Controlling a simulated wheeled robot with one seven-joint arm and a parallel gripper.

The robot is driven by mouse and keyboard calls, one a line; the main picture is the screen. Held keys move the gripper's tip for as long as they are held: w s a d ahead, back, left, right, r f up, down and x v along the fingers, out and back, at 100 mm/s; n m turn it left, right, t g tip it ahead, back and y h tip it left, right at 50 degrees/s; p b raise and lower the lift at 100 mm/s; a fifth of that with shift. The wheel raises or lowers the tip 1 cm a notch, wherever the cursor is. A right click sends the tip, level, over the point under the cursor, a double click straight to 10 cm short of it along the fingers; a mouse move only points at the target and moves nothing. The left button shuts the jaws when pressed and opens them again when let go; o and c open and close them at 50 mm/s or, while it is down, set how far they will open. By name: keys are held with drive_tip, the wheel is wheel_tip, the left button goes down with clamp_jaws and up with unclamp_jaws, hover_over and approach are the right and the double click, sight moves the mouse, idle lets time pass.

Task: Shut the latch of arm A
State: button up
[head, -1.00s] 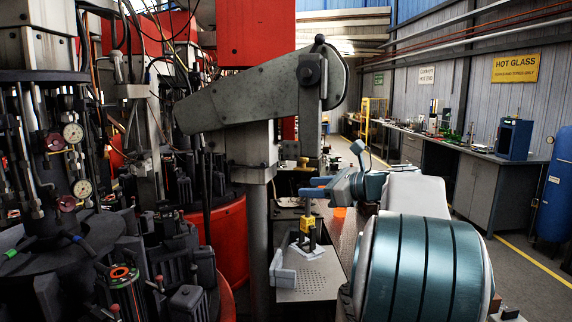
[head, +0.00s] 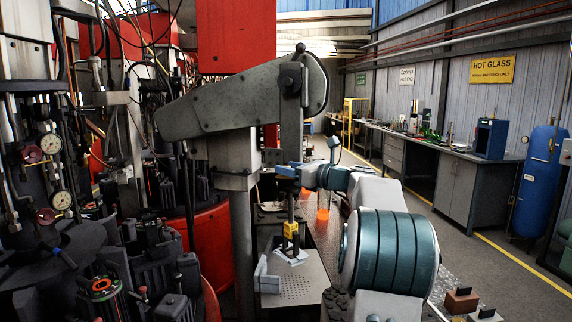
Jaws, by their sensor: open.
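No latch can be made out for certain. My gripper (head: 286,170) has blue fingers and is seen from behind, open, with nothing visible in it. It is just right of the column, below the grey arm's right end. I cannot tell whether it touches anything.
A yellow block (head: 290,230) on a dark post stands below my gripper, over a perforated metal plate (head: 300,284). Hoses, gauges and a red drum (head: 200,240) crowd the left.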

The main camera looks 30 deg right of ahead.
drive_tip(key=shift+x, duration=0.8)
clamp_jaws()
drive_tip(key=shift+f, duration=0.15)
